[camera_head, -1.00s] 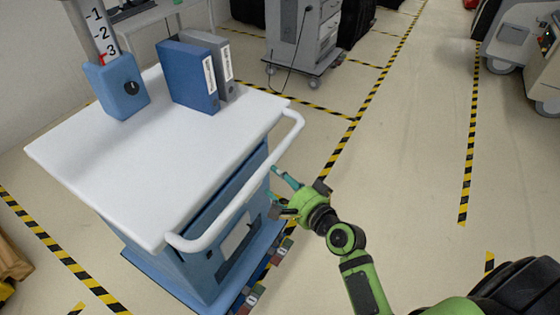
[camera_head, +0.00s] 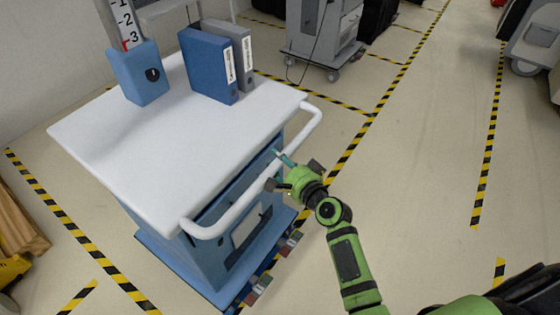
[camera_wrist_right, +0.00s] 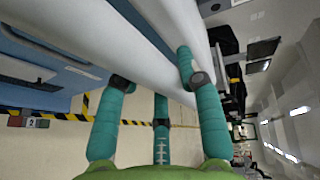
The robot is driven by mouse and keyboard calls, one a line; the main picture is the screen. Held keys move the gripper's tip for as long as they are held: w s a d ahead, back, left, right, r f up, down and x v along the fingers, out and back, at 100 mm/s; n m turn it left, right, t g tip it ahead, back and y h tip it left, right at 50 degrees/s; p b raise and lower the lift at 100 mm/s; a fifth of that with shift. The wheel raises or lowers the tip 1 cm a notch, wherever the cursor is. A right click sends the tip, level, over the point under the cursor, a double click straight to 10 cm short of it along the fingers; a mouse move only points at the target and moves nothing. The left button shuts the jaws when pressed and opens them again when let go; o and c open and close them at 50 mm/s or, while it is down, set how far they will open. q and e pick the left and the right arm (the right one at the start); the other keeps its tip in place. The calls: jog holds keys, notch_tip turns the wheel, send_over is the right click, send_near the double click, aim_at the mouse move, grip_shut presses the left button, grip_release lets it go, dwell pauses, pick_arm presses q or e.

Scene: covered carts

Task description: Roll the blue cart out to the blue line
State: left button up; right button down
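The blue cart has a white top (camera_head: 150,140), a blue body (camera_head: 215,245) and a white push handle (camera_head: 262,180) along its right side. It stands on the floor. My right gripper (camera_head: 284,172) is at the handle's outer side, one teal finger reaching toward the bar. In the right wrist view, its teal fingers (camera_wrist_right: 155,80) are spread apart, with the white handle (camera_wrist_right: 185,28) between and beyond them; I cannot tell whether they touch it. It looks open. My left gripper is not in view. No blue line shows.
Blue and grey binders (camera_head: 208,65) and a blue box (camera_head: 140,72) with a numbered post stand on the cart. A grey cart (camera_head: 322,35) stands behind. Yellow-black tape (camera_head: 350,150) marks the floor. The aisle (camera_head: 420,150) at right is clear.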

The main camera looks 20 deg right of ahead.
jog(key=w+a, duration=0.2)
jog(key=shift+w, duration=0.4)
jog(key=c, duration=0.9)
grip_release()
jog(key=shift+w+a, duration=0.1)
jog(key=shift+w, duration=0.05)
jog(key=shift+o, duration=0.5)
jog(key=shift+s+d+r, duration=0.15)
jog(key=shift+s+d, duration=0.15)
jog(key=shift+s, duration=0.25)
jog(key=v, duration=1.2)
